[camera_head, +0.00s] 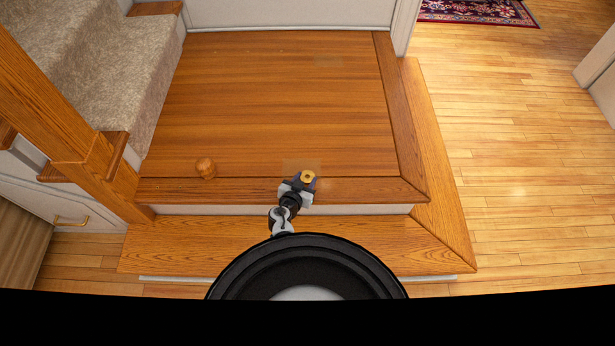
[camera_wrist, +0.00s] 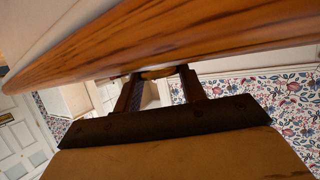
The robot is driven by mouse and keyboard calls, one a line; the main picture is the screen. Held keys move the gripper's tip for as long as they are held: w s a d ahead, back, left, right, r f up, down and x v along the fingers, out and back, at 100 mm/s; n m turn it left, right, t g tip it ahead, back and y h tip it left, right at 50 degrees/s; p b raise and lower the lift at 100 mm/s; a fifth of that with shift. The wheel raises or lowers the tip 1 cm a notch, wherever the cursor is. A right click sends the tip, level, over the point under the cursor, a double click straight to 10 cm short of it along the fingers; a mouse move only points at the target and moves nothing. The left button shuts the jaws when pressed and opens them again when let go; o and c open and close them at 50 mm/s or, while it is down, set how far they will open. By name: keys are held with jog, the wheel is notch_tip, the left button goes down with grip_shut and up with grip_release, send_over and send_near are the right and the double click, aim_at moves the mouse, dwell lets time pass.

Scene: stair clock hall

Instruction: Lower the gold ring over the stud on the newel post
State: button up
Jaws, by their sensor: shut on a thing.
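The gold ring (camera_head: 308,175) is held at the tip of my gripper (camera_head: 304,181) in the head view, over the front edge of the wooden landing. In the wrist view the fingers of my gripper (camera_wrist: 160,82) stand on both sides of a gold-brown rim of the ring (camera_wrist: 158,73), just below a long wooden edge. A small round wooden knob (camera_head: 205,167) stands on the landing, left of and apart from the ring. A thick wooden post (camera_head: 60,110) slants at the left. I cannot make out a stud on it.
The wooden landing (camera_head: 275,100) is mostly bare. A step (camera_head: 400,245) runs below its front edge. Carpeted stairs (camera_head: 90,50) rise at the left. Open plank floor (camera_head: 520,150) lies at the right, with a patterned rug (camera_head: 480,12) at the back.

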jog(key=c, duration=0.4)
jog(key=shift+r, duration=0.15)
notch_tip(320, 180, up, 20)
jog(key=p, duration=0.3)
